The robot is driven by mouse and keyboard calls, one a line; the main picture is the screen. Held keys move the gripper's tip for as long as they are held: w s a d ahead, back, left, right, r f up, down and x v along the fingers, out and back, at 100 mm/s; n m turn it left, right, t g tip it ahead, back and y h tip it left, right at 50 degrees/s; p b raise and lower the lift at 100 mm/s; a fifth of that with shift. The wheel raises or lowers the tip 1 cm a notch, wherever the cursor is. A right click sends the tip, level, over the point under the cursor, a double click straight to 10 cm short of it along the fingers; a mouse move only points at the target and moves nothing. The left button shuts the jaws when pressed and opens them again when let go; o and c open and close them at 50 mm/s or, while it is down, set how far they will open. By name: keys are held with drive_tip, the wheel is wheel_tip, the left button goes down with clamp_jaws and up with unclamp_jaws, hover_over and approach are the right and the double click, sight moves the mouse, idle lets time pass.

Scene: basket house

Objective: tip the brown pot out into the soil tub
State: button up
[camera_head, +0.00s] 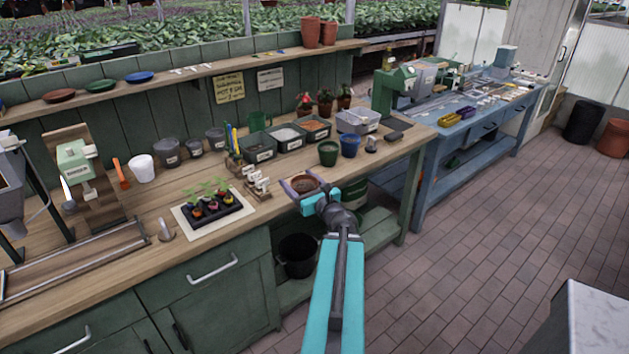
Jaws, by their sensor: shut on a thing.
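My gripper (303,188) is at the front edge of the wooden bench, with its fingers around a small brown pot (304,184). The pot looks upright, with dark brown contents at its open top. Part of the pot is hidden by my gripper and wrist. Behind it on the bench stand several dark labelled tubs in a row. The right tub (316,136) has brown contents, the middle tub (290,145) pale contents, and the left tub (260,156) darker contents. The labels are too small to read, so I cannot tell for sure which is the soil tub.
A green pot (328,154) and a blue pot (349,145) stand behind my gripper. A seedling tray (211,208) and white tags (257,185) lie to its left. A black bucket (298,256) is on the shelf below.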

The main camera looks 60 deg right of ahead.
drive_tip(key=w+a+n+y, duration=0.35)
drive_tip(key=w+a, duration=0.35)
drive_tip(key=a, duration=0.3)
drive_tip(key=w+a+f+n+t+y, duration=0.15)
drive_tip(key=w+a+y, duration=0.35)
drive_tip(key=a, duration=0.5)
drive_tip(key=w+a+r+n+y, duration=0.1)
drive_tip(key=w+a+n+y, duration=0.2)
drive_tip(key=w+a, duration=0.65)
drive_tip(key=s+a+n+g+y, duration=0.1)
drive_tip(key=a+n+g+y, duration=0.1)
drive_tip(key=a, duration=0.7)
drive_tip(key=s+a+n+g+y, duration=0.1)
drive_tip(key=a+n+g+y, duration=0.2)
drive_tip(key=a, duration=0.6)
drive_tip(key=s+a+f+n+g+y, duration=0.1)
drive_tip(key=s+a+n+g+y, duration=0.1)
drive_tip(key=a+y, duration=0.3)
drive_tip(key=a, duration=0.4)
drive_tip(key=shift+a+n+y, duration=0.2)
drive_tip(key=shift+n+y, duration=0.15)
drive_tip(key=shift+n, duration=0.05)
